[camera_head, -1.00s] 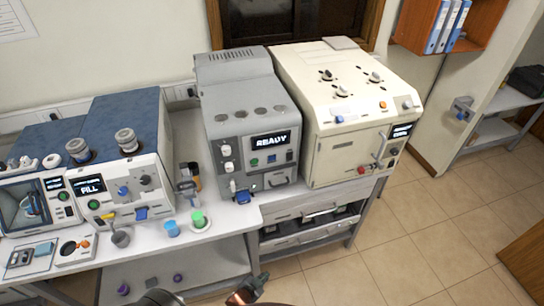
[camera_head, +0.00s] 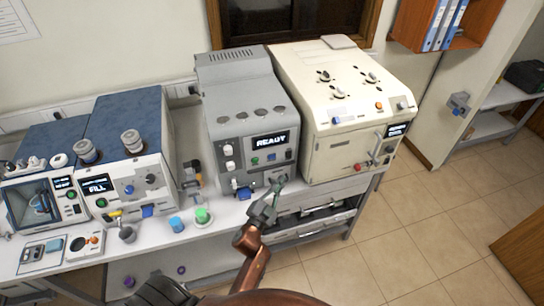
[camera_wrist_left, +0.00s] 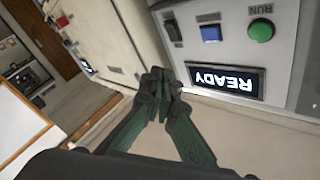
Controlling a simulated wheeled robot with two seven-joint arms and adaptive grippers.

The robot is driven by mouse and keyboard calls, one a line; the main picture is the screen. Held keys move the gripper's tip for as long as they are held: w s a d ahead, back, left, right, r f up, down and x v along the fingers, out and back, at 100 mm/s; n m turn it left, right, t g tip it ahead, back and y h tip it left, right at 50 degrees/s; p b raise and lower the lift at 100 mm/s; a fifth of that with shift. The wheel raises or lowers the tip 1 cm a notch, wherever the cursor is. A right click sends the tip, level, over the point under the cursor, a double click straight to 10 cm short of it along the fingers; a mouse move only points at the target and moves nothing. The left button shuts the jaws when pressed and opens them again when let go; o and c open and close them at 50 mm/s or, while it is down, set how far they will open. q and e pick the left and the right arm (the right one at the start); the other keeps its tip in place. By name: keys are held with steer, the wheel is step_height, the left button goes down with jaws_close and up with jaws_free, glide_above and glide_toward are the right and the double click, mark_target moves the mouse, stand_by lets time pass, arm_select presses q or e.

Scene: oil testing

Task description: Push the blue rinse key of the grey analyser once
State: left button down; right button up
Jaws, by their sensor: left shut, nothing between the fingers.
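The grey analyser (camera_head: 225,107) stands on the bench with its display (camera_head: 270,139) reading READY. Its small blue key (camera_head: 271,157) sits below the display, beside a green key (camera_head: 255,161). In the left wrist view, which is turned over, the blue key (camera_wrist_left: 210,33) shows next to the green RUN key (camera_wrist_left: 261,30). My left gripper (camera_head: 279,182) is in front of the analyser's lower right front, below the blue key. Its fingers (camera_wrist_left: 160,75) are together and empty, apart from the key in the wrist view. My right gripper is not in view.
A cream oven-like machine (camera_head: 322,150) stands close to the right of the analyser. A blue-topped machine (camera_head: 120,115) is on the left. Blue (camera_head: 176,224) and green-topped (camera_head: 203,216) containers stand on the bench front. Open floor lies at right.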

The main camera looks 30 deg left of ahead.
mark_target(272, 157)
arm_select(q)
steer(key=shift+r, duration=0.2)
steer(key=w+a, duration=0.2)
steer(key=a, duration=0.1)
steer(key=w+a+b, duration=0.1)
steer(key=w+a, duration=0.2)
steer(key=shift+w+a, duration=0.35)
stand_by(0.7)
stand_by(0.8)
steer(key=shift+w+a, duration=0.1)
